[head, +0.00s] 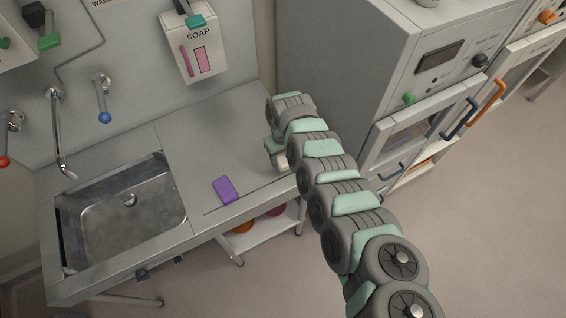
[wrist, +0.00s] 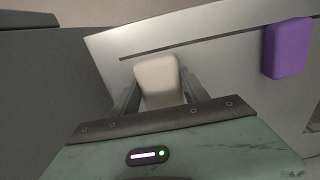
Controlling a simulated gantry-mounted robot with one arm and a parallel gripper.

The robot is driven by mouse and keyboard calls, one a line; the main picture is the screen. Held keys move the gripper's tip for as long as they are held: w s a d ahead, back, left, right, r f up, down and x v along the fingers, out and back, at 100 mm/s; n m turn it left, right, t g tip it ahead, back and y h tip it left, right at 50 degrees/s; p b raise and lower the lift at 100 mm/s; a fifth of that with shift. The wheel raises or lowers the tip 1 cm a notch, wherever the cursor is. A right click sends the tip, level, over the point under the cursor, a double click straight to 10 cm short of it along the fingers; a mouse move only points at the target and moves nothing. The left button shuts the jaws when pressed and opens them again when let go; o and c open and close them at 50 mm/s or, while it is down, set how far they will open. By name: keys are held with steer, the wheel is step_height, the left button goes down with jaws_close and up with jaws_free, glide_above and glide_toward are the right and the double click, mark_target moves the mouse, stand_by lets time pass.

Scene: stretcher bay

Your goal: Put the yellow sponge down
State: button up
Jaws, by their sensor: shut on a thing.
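My gripper (wrist: 162,90) is shut on a pale cream block (wrist: 157,72) with rounded corners, held between the two fingers in the wrist view. No clearly yellow sponge shows; the cream block is the only sponge-like thing in my grip. In the head view the cream block (head: 281,160) shows below the end of my arm, over the right part of the steel counter (head: 200,140). I cannot tell whether it touches the counter. A purple block (head: 229,189) lies on the counter to the left, and it also shows at the right in the wrist view (wrist: 287,48).
A sink (head: 125,215) with a tap (head: 60,140) is at the left. A soap dispenser (head: 195,50) hangs on the wall behind. A grey cabinet (head: 345,70) stands close at the right of the counter. The counter between the purple block and the wall is clear.

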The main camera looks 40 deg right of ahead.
mark_target(283, 163)
steer(key=shift+f+b, duration=0.45)
steer(key=shift+f, duration=1.5)
steer(key=shift+f, duration=0.2)
steer(key=o, duration=1.3)
steer(key=shift+r, duration=0.1)
step_height(283, 163, up, 11)
steer(key=shift+d+r+p, duration=0.1)
steer(key=shift+p, duration=0.55)
steer(key=shift+r, duration=0.55)
